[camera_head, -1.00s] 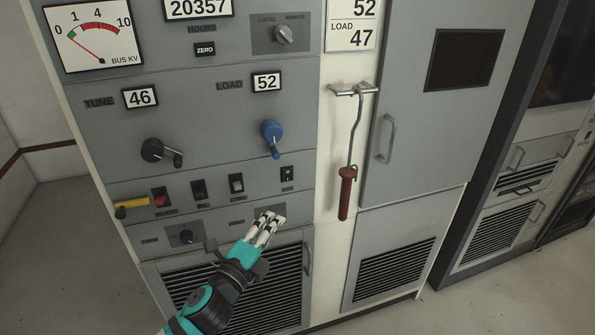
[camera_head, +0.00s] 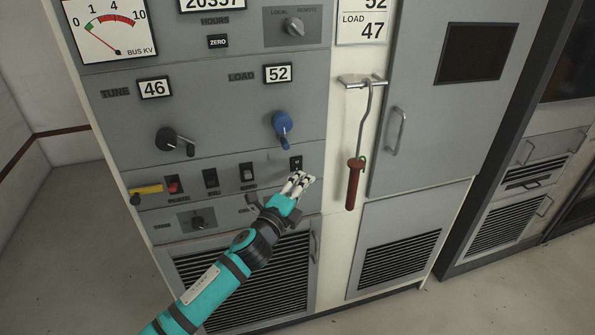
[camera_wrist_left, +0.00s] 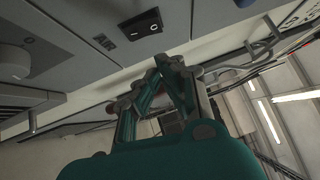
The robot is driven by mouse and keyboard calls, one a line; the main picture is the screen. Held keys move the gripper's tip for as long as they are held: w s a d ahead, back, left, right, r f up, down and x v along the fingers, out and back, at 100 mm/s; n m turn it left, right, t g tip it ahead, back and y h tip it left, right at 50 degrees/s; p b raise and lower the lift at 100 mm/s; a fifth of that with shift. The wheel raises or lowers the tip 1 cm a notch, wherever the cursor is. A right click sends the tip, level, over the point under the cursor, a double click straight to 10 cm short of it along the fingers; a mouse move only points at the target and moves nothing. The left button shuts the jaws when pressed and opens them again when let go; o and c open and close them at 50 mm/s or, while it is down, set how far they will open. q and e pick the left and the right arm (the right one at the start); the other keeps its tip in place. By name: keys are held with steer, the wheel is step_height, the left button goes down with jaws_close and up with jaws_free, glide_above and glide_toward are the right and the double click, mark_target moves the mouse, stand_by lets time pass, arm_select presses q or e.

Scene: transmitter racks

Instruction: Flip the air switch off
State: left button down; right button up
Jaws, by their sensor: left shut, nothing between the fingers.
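The air switch (camera_head: 296,163) is a small black rocker at the right end of the switch row on the grey rack panel. In the left wrist view a black rocker switch with white marks (camera_wrist_left: 140,26) shows beyond and above the fingers, with a label beside it. My left gripper (camera_head: 302,176) is shut and empty, its fingertips just below the air switch in the head view. I cannot tell whether they touch it. In the left wrist view the fingers (camera_wrist_left: 170,62) come together below the switch. My right gripper is not in view.
Other switches (camera_head: 248,172) and a red one by a yellow handle (camera_head: 147,190) lie left in the same row. A blue crank (camera_head: 282,125) sits above. A red-handled hook (camera_head: 354,185) hangs to the right. Floor at lower left is clear.

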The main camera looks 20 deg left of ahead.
mark_target(297, 165)
arm_select(q)
steer(key=shift+w+a+r, duration=0.2)
steer(key=shift+w+a, duration=0.9)
steer(key=shift+w, duration=0.2)
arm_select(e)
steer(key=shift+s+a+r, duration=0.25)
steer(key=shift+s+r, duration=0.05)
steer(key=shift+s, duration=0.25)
arm_select(q)
steer(key=shift+w+a+r+p, duration=0.15)
steer(key=shift+r+p, duration=0.3)
steer(key=shift+p, duration=0.8)
steer(key=shift+f+n+g, duration=0.2)
steer(key=shift+n+g, duration=0.1)
steer(key=shift+f, duration=0.1)
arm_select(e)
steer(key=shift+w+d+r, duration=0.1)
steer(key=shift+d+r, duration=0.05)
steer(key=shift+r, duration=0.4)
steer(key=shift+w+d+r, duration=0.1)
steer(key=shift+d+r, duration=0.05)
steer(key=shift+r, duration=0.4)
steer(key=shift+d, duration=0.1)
